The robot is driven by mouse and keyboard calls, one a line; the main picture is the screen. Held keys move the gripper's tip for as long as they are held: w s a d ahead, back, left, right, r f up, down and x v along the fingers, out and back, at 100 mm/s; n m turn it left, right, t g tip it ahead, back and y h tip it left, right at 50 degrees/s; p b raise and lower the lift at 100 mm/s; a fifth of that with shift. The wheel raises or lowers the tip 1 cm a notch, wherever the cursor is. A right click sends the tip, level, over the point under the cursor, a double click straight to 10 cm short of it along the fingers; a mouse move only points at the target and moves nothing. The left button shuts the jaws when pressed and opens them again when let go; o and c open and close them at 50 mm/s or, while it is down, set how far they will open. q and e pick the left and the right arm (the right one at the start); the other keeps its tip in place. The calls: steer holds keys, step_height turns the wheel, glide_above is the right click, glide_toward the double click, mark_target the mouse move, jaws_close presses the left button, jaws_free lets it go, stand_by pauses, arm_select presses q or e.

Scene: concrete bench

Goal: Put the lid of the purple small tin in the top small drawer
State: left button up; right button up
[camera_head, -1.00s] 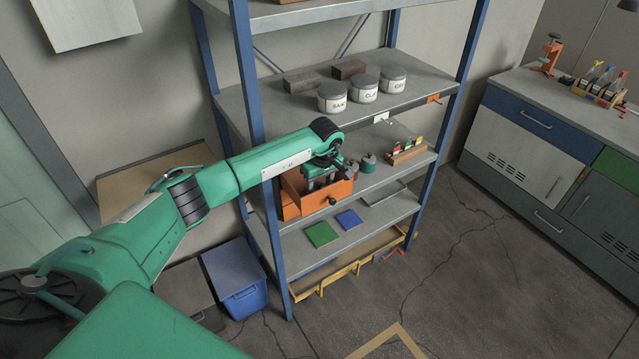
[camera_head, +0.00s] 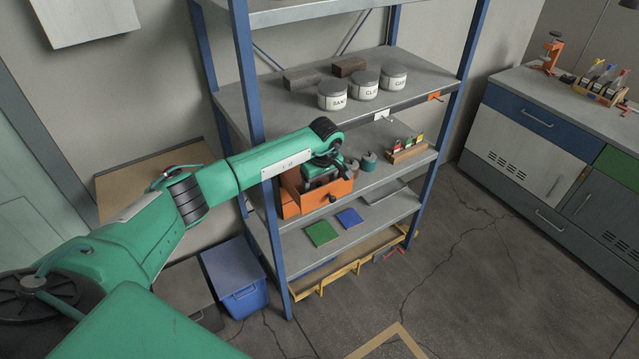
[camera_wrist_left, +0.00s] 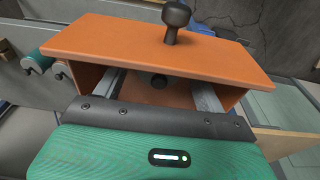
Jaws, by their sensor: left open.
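The orange drawer (camera_head: 326,195) on the middle shelf is pulled out. In the left wrist view its orange front (camera_wrist_left: 130,45) carries a black knob (camera_wrist_left: 175,18). My left gripper (camera_head: 320,183) is at the drawer's open top. In the wrist view its two grey fingers (camera_wrist_left: 158,92) are spread apart and reach into the drawer. A small dark round thing (camera_wrist_left: 158,81) shows between them inside; I cannot tell whether it is part of a lid. A teal tin (camera_head: 369,163) and a greyish one (camera_head: 352,166) stand just right of the drawer. I cannot make out a purple tin.
Labelled jars (camera_head: 364,87) and dark blocks (camera_head: 349,68) stand on the shelf above. A rack of small coloured items (camera_head: 407,151) is right of the tins. Green (camera_head: 321,233) and blue (camera_head: 349,218) squares lie below. A blue shelf post (camera_head: 266,220) stands close to my arm.

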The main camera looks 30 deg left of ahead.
arm_select(q)
steer(key=shift+r, duration=0.1)
steer(key=shift+r+p, duration=0.5)
steer(key=shift+r, duration=0.05)
step_height(320, 180, up, 11)
steer(key=d+b, duration=0.1)
steer(key=b, duration=0.3)
steer(key=shift+s+d+r, duration=0.2)
steer(key=shift+s+d, duration=0.05)
steer(key=shift+s, duration=0.2)
